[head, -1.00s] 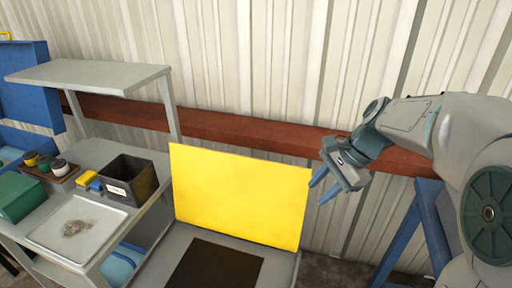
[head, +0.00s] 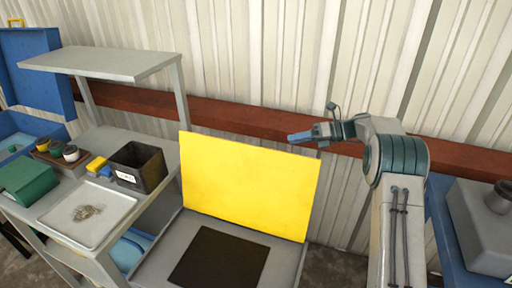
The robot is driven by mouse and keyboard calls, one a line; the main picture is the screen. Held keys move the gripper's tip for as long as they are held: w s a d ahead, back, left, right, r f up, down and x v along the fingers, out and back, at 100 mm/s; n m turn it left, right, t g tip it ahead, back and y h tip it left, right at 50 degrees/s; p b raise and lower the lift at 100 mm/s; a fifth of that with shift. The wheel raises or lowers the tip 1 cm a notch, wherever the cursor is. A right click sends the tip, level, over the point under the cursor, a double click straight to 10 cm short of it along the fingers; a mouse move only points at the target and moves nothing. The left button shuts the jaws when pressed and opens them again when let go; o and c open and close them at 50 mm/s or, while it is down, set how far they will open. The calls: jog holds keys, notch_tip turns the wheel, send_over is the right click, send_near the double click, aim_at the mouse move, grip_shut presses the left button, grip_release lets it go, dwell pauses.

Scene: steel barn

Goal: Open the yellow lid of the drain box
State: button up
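The drain box (head: 290,262) is a grey box low in front of the wall, with a dark square opening (head: 218,257) in its top. Its yellow lid (head: 250,185) stands raised at the back of the box, close to upright. My gripper (head: 292,138) is above the lid's upper right corner, apart from it, pointing left. I see its blue fingers edge-on, so the gap between them does not show. Nothing visible hangs from it.
A grey shelf unit (head: 105,62) stands to the left, holding a black bin (head: 140,168), a white tray (head: 92,214) and a green box (head: 28,182). A blue bench with a grey machine (head: 480,228) is at right. A red-brown beam (head: 225,114) runs along the wall.

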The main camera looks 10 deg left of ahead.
jog(key=p+x, duration=0.1)
jog(key=x, duration=1.2)
jog(key=shift+s+a, duration=0.1)
jog(key=shift+a, duration=0.3)
jog(key=shift+p, duration=0.35)
grip_shut()
